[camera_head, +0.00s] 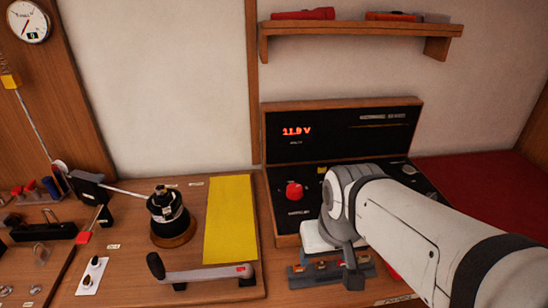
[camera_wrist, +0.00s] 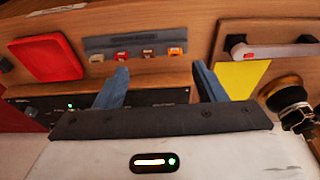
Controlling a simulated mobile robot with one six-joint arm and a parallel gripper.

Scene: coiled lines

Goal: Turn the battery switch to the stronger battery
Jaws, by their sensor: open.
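A black panel (camera_head: 335,140) in a wooden frame stands against the wall and shows a red readout of 11.9 V (camera_head: 296,131). A red rotary knob (camera_head: 294,190) sits on the panel's lower, sloping face, left of my arm. It looks like the battery switch, but its labels are too small to read. My gripper (camera_head: 335,268) is in front of the panel, apart from the knob and to its lower right. In the wrist view my gripper (camera_wrist: 159,69) has its two blue-grey fingers spread with nothing between them.
A bar with several small coloured blocks (camera_wrist: 137,43) lies by the front edge, close to my fingers. A winch drum (camera_head: 167,215), a crank handle (camera_head: 205,274) and a yellow sheet (camera_head: 228,215) are left. A shelf (camera_head: 360,29) hangs above; a red surface (camera_head: 475,175) lies right.

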